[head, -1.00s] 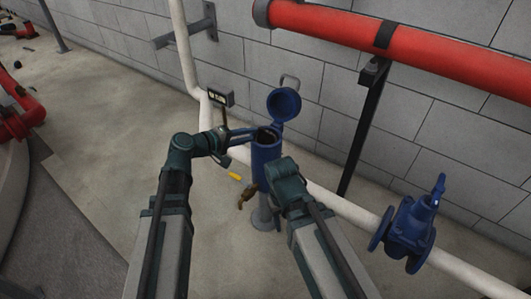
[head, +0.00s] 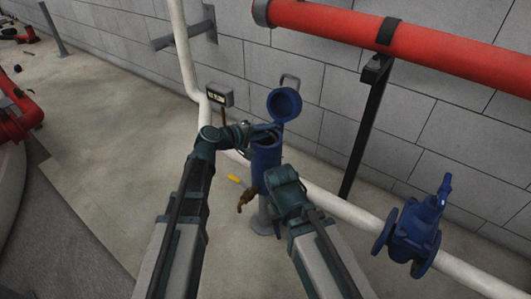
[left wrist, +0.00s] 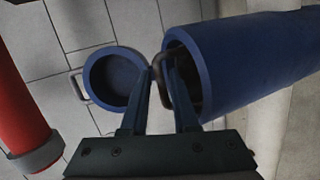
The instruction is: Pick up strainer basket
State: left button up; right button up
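The blue strainer housing (head: 264,163) stands upright with its round lid (head: 284,104) swung open behind it. In the left wrist view the housing (left wrist: 245,60) lies to the right and the lid (left wrist: 115,78) to the left. A thin brownish-grey loop, apparently the strainer basket's handle (left wrist: 160,72), shows at the mouth. The basket itself is hidden inside. My left gripper (head: 268,128) is at the housing's mouth. Its fingers (left wrist: 160,72) are apart, with the handle between or just beside their tips; contact is unclear. My right gripper is hidden beyond its wrist, in front of the housing.
A brass valve (head: 245,201) with a yellow handle (head: 233,178) sits low beside the housing. A white pipe (head: 340,207) runs behind to a blue valve (head: 413,230). A red pipe (head: 440,47) and black post (head: 363,130) stand near the wall.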

pick_arm(q)
grip_shut()
dwell(1.4)
